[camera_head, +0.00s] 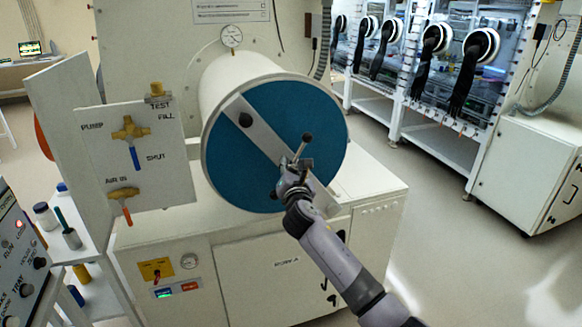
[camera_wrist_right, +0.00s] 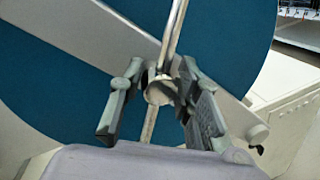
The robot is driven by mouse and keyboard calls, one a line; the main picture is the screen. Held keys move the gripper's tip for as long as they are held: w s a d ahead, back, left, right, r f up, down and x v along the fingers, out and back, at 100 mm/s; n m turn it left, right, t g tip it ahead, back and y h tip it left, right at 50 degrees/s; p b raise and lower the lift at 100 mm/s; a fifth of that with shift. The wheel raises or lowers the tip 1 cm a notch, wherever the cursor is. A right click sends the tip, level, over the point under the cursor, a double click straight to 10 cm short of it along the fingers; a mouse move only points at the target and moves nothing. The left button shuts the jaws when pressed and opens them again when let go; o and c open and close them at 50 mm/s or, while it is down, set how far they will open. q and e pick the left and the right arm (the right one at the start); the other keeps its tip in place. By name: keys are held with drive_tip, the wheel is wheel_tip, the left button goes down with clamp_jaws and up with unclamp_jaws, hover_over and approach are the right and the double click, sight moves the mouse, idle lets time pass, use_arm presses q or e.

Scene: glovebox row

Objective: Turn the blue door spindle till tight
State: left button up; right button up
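The blue round door (camera_head: 262,175) closes the front of a white cylindrical chamber, with a pale bar (camera_head: 262,138) lying diagonally across it. The spindle has a metal cross handle (camera_head: 303,148) with a dark end, in front of the door's right part. My right gripper (camera_head: 297,170) is at this handle. In the right wrist view, the right gripper's fingers (camera_wrist_right: 162,70) stand apart on both sides of the round metal hub (camera_wrist_right: 160,90). A rod (camera_wrist_right: 173,35) runs up from the hub between them. Clear finger contact does not show. My left gripper is not in view.
A panel with brass valves (camera_head: 130,130) stands left of the door. A dark knob (camera_head: 245,120) sits on the bar's upper left. A white cabinet (camera_head: 270,265) supports the chamber. Gloveboxes with black gloves (camera_head: 465,75) stand at the back right; the floor before them is clear.

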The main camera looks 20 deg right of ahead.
drive_tip(key=shift+c, duration=0.5)
clamp_jaws()
